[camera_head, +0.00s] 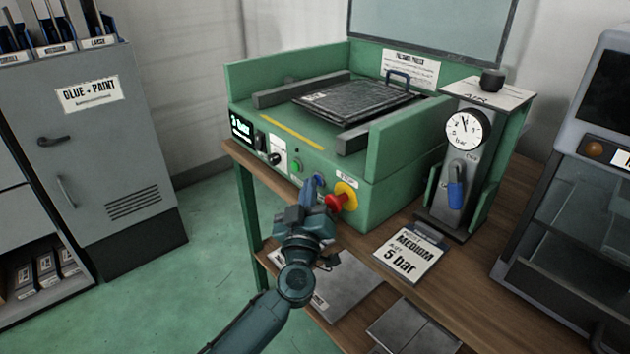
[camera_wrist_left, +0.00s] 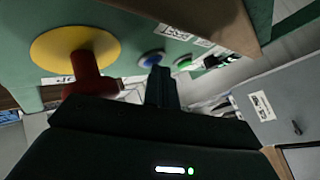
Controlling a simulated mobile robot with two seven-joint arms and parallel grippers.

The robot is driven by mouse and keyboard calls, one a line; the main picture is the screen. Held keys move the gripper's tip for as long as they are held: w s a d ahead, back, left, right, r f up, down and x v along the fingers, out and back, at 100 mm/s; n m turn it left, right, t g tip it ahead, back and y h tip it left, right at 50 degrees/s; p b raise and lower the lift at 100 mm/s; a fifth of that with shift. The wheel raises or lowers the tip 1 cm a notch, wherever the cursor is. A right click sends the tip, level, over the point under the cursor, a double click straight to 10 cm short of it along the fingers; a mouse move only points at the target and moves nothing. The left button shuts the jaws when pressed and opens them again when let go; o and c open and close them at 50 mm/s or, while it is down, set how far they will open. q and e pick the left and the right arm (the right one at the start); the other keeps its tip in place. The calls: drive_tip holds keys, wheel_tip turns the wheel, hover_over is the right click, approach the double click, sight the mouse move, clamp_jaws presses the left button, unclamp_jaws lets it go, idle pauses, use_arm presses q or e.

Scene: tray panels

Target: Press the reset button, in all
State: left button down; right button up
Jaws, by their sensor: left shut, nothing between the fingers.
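A blue button (camera_head: 320,179) sits on the front panel of the green press (camera_head: 375,205), between a green button (camera_head: 297,166) and a red mushroom stop button (camera_head: 338,201) on a yellow disc. My right gripper is not in view.
A black tray panel (camera_head: 355,100) lies on the press. An air gauge (camera_head: 467,130) stands to its right, with a "MEDIUM 5 bar" card (camera_head: 408,254) on the wooden bench. A grey cabinet (camera_head: 100,150) stands at left. The floor (camera_head: 205,240) between is clear.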

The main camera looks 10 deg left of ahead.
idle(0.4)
use_arm(q)
drive_tip(key=shift+s+a+p, duration=0.55)
drive_tip(key=shift+s+p, duration=0.1)
drive_tip(key=shift+s, duration=0.05)
drive_tip(key=s+a+p, duration=0.1)
drive_tip(key=s, duration=0.1)
drive_tip(key=s+a+p, duration=0.1)
drive_tip(key=s+a, duration=0.1)
idle(0.3)
idle(0.5)
